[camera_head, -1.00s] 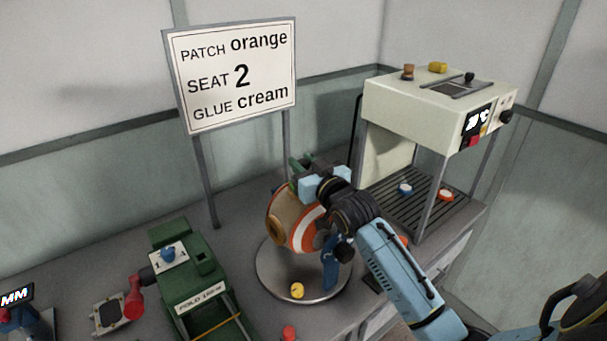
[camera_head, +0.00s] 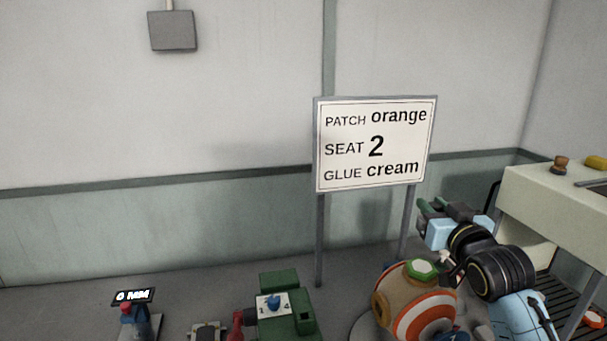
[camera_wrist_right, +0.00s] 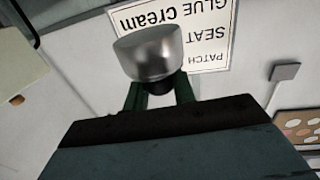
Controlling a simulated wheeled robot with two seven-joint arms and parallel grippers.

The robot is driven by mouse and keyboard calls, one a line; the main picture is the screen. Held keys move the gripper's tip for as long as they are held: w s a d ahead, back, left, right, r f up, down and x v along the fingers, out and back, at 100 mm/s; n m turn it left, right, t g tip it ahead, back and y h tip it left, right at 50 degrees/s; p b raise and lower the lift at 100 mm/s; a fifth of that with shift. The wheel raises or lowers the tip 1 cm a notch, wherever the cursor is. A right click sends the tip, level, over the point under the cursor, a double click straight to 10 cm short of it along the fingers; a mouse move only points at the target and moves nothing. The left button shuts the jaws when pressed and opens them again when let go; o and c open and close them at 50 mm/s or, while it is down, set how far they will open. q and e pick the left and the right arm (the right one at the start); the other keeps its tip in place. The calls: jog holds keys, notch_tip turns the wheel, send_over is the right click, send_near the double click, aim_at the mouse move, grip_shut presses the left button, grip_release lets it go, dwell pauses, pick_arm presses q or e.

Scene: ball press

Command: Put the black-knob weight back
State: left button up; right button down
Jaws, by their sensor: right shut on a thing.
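The black-knob weight (camera_wrist_right: 148,55) is a shiny metal cylinder with a dark knob, seen in the right wrist view. The knob sits between the green fingers of my right gripper (camera_wrist_right: 160,92), which is shut on it. The weight cannot be made out there. My left gripper is not in view.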

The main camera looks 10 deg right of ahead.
jog(key=s+a+f+b, duration=0.3)
jog(key=s+a+f, duration=0.3)
jog(key=f, duration=0.4)
jog(key=s+a+f+y+b, duration=0.1)
jog(key=s+a+f+b, duration=0.2)
jog(key=s+a+f, duration=0.4)
notch_tip(320, 180, down, 3)
jog(key=shift+s+a+r+n+b, duration=0.1)
jog(key=shift+s+a+n+b, duration=0.1)
jog(key=shift+a+n+b, duration=0.15)
jog(key=shift+a, duration=0.1)
